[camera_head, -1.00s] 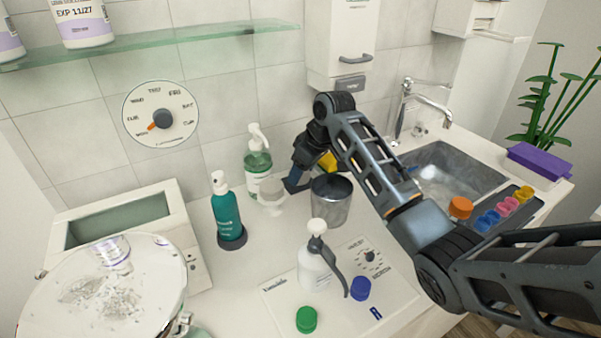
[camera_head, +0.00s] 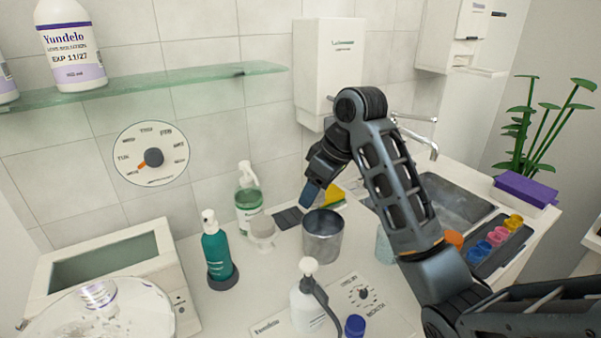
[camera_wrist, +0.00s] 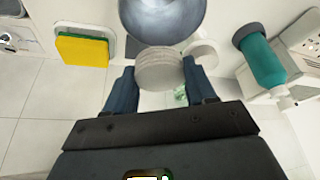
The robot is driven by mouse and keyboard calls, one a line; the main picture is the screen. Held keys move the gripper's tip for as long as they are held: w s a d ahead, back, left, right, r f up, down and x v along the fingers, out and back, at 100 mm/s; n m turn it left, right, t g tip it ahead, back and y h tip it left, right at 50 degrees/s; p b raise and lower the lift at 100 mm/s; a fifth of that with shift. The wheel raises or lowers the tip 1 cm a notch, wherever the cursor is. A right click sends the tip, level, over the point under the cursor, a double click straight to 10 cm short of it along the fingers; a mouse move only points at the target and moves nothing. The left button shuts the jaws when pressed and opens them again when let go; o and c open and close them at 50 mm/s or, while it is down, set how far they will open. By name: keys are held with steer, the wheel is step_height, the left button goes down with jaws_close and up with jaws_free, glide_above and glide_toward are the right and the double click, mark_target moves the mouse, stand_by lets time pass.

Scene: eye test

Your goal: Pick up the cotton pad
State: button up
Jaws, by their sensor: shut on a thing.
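The cotton pad (camera_wrist: 159,70) is a pale, round, ridged disc. In the wrist view it sits between the two blue fingers of my gripper (camera_wrist: 158,84), which are shut on it. The metal cup (camera_wrist: 165,18) lies just beyond it, and the pad overlaps the cup's edge in the picture. In the head view my gripper (camera_head: 311,195) points down behind and a little left of the metal cup (camera_head: 323,240). I cannot make out the pad there.
A small white round stand (camera_head: 262,232), a green soap bottle (camera_head: 248,208) and a teal bottle (camera_head: 217,250) stand left of the cup. A yellow sponge (camera_head: 334,197) lies behind it. A white pump bottle (camera_head: 308,300) is in front. The sink (camera_head: 455,200) is right.

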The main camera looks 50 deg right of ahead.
steer(key=s+a+p, duration=0.2)
steer(key=s+p, duration=0.2)
steer(key=s, duration=0.5)
steer(key=shift+a, duration=0.35)
steer(key=shift+s, duration=0.1)
